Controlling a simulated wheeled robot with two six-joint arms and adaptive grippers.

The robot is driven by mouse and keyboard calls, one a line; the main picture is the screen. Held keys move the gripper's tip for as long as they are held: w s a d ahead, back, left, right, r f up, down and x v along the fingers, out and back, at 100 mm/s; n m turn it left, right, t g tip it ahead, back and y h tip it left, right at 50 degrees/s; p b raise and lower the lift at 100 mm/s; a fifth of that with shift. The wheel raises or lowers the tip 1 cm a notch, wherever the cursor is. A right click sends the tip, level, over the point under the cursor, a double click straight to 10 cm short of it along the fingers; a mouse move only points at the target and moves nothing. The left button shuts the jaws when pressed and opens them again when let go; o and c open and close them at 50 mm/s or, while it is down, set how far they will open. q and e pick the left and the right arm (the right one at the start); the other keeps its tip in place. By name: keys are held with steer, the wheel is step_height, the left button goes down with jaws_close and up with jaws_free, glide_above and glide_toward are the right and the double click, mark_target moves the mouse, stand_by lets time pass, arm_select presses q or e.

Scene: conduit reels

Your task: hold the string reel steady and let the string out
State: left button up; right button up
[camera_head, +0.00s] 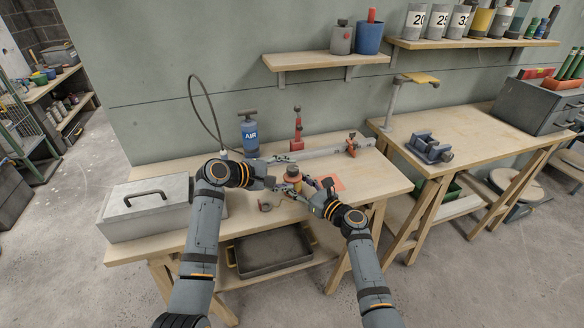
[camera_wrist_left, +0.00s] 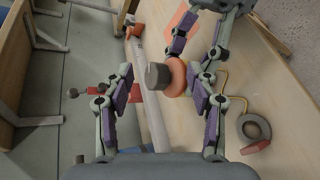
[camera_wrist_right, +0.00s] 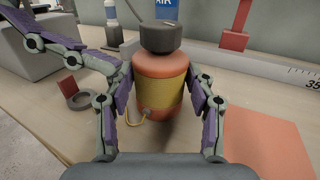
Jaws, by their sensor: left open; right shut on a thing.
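The string reel (camera_wrist_right: 160,95) stands on the bench, an orange-red spool wound with yellow string and topped by a dark knob (camera_wrist_right: 161,38). A yellow string end (camera_wrist_right: 136,118) sticks out low on its left side in the right wrist view. My right gripper (camera_wrist_right: 160,108) is shut on the reel, one finger on each side. My left gripper (camera_head: 272,182) is open and empty, close to the reel on its left in the head view. In the left wrist view the reel (camera_wrist_left: 177,78) and knob show beyond and between its spread fingers. In the head view the grippers partly hide the reel.
A grey ring with a red tab (camera_head: 266,206) lies in front of the reel. An orange square (camera_head: 334,184) lies to its right. A long metal rule (camera_head: 322,153) runs behind, with a red stand (camera_head: 297,135) and blue AIR bottle (camera_head: 250,135). A grey toolbox (camera_head: 147,208) stands left.

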mark_target(289, 172)
arm_select(q)
steer(key=s+a+n+t, duration=0.1)
steer(key=a+n, duration=0.1)
steer(key=n, duration=0.3)
steer(key=s+a+f+n+t+h, duration=0.1)
steer(key=s+a+n+t, duration=0.1)
steer(key=n, duration=0.3)
steer(key=s+a+n+t+h, duration=0.1)
steer(key=a+n+t, duration=0.1)
steer(key=n, duration=0.3)
steer(key=shift+s+a+f, duration=0.2)
steer(key=shift+s+a, duration=0.05)
steer(key=shift+a, duration=0.1)
steer(key=x, duration=1.2)
steer(key=c, duration=1.2)
steer(key=shift+d+n+t+y, duration=0.1)
steer(key=shift+n+t+y, duration=0.7)
steer(key=shift+n+y, duration=0.1)
steer(key=o, duration=1.2)
